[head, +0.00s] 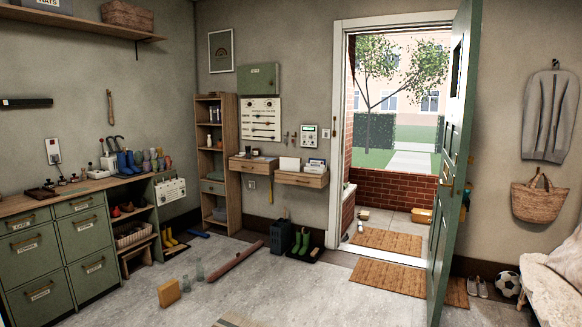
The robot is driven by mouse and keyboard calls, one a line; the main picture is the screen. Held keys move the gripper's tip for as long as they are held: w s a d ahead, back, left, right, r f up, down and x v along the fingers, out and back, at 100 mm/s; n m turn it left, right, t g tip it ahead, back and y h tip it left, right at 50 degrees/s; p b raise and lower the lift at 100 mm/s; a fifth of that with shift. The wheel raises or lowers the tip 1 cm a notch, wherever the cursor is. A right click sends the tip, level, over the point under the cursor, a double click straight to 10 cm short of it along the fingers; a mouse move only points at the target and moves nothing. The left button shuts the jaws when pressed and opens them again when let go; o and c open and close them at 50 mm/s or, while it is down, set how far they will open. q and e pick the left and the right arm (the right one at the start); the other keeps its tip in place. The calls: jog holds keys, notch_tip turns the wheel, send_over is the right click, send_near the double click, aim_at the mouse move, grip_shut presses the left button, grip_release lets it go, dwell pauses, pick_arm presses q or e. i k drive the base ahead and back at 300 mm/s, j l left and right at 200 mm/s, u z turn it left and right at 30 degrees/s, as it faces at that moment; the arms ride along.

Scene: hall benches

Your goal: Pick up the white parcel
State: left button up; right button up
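No thing is plainly a white parcel. A small pale, box-like thing (364,214) lies on the porch floor just beyond the open doorway, at the left side; it is too small to tell whether it is the parcel. A smaller white item (360,226) lies close in front of it. A white box-like item (289,164) also stands on the right wall shelf (302,179), left of the door. Neither of my grippers shows in the head view.
The green door (452,165) stands open on the right. Doormats (390,276) lie inside and outside the threshold. Green boots (300,241), a dark box (281,237), a reddish roll (237,262) and a tan block (169,292) stand or lie on the floor. The middle floor is mostly clear.

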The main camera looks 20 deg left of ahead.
aim_at(289, 164)
jog(key=i+j+u, duration=0.25)
jog(key=i, duration=0.15)
jog(key=i+j+u, duration=0.1)
jog(key=i+u, duration=0.45)
jog(key=i, duration=2.05)
